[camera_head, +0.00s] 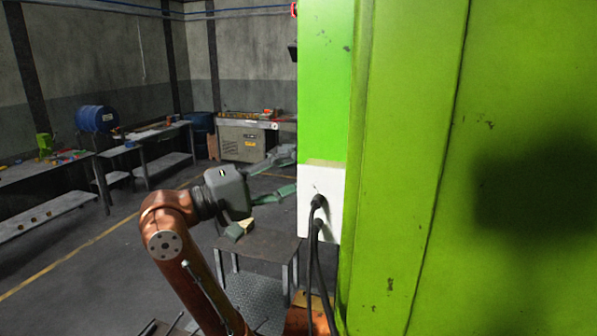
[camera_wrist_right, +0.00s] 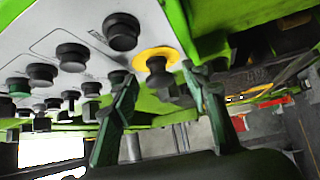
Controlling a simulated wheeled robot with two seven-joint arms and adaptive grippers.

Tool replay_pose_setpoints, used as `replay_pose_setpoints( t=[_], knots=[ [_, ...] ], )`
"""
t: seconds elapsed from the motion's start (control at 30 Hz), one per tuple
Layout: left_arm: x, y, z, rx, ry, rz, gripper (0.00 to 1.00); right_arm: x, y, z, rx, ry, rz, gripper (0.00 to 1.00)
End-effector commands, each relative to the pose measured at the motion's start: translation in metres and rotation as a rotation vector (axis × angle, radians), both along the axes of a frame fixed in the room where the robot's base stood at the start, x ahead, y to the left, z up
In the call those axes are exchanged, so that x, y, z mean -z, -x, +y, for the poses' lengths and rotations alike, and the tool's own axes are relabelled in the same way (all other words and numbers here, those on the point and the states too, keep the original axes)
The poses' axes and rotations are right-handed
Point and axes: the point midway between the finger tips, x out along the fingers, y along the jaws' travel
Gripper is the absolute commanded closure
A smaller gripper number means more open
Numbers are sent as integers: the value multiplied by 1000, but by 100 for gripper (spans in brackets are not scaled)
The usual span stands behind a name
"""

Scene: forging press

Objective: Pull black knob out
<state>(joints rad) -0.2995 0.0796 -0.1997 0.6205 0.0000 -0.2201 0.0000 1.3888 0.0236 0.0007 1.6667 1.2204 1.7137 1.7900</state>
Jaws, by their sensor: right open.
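In the right wrist view, a black knob (camera_wrist_right: 157,72) stands out from a yellow ring (camera_wrist_right: 168,54) on a pale control panel (camera_wrist_right: 60,28). My right gripper (camera_wrist_right: 161,80) is open, with one dark green finger on each side of this knob. I cannot tell whether either finger touches it. In the head view, my left gripper (camera_head: 281,176) has its two green fingers spread apart and appears empty. They point right, towards the edge of the green press (camera_head: 410,150), which may hide their tips. The black knob and my right gripper do not show in the head view.
Several other black knobs (camera_wrist_right: 122,31) sit close by on the panel, inside its green rim. In the head view, a white plate (camera_head: 325,183) with black cables (camera_head: 318,255) is on the press. A small table (camera_head: 262,247) stands below my left gripper.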

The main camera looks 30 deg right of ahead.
Motion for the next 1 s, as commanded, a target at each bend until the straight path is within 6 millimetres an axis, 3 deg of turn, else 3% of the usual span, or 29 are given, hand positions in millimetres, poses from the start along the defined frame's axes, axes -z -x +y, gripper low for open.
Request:
replay_pose_setpoints(
  t=[0.67, 1.0],
  knots=[
    [0, 1, 0, 0, 0, 1, 60, 0, 0, 0, 0, 0, 0, 100],
    [0, 1, 0, 0, 0, 1, 60, 0, 0, 0, 1, 0, 0, 100]
  ],
)
